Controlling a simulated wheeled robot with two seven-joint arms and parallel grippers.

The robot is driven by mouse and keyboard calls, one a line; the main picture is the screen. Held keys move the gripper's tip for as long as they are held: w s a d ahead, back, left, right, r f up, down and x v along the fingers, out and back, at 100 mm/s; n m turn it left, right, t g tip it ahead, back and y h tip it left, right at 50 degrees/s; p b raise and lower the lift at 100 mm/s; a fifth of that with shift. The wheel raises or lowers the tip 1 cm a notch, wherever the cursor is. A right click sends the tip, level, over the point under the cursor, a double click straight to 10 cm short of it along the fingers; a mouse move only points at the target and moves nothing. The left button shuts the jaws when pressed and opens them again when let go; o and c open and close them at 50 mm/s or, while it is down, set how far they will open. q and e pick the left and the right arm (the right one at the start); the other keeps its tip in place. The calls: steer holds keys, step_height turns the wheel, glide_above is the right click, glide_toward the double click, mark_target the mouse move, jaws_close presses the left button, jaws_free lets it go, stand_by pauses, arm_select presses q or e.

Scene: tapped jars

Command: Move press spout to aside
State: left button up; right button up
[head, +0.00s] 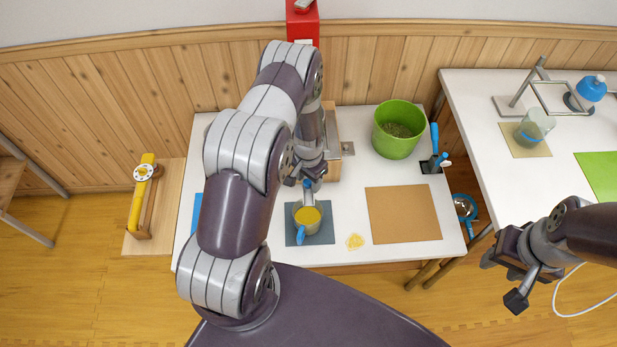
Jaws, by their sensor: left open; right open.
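A grey cup (299,216) with yellow contents and a blue handle stands on a dark mat (325,229) on the white table. A small grey and blue part (309,194) reaches over the cup's back rim; it looks like the press spout, though my arm hides where it joins the wooden body (333,170) behind. My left gripper (303,178) is open at this part, just behind the cup. I cannot tell whether it touches the part. My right gripper (502,279) is open and empty, off the right side of the table.
A green pot (397,130) stands at the back right, and a brown mat (403,214) lies bare. A yellow patch (355,241) lies beside the cup's mat. A second table (478,136) at right holds a glass cup (534,128) and a metal stand (541,89).

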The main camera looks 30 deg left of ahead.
arm_select(q)
steer(key=shift+a, duration=0.2)
jaws_close()
steer(key=shift+w, duration=0.1)
